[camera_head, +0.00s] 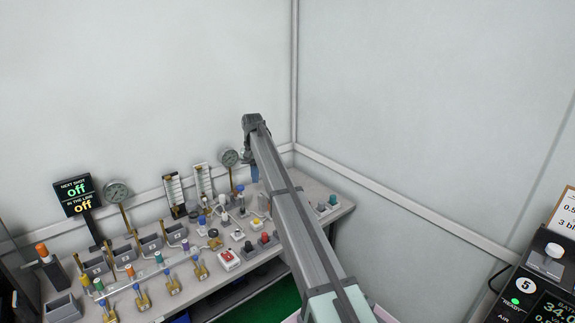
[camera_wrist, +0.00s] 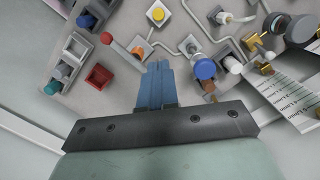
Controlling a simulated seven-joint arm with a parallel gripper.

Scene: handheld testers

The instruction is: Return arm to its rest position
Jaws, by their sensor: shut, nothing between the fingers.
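My gripper (camera_wrist: 156,68) shows in the wrist view as two blue fingers pressed together, with nothing between them. The fingers point down over the bench top, close to a yellow button (camera_wrist: 158,14) on a white plate. In the head view my gripper (camera_head: 255,175) is mostly hidden behind my own arm, which reaches across the picture toward the back wall. Only a little blue shows beside the arm. I cannot tell from these views how high the fingertips are above the bench.
A grey bench (camera_head: 176,299) carries several valves, a round gauge (camera_head: 117,191) and a black display (camera_head: 77,194) reading "off". A red push button (camera_head: 229,256) sits near its front edge. A black tester (camera_head: 540,285) stands at the lower right. Walls close off the back and right.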

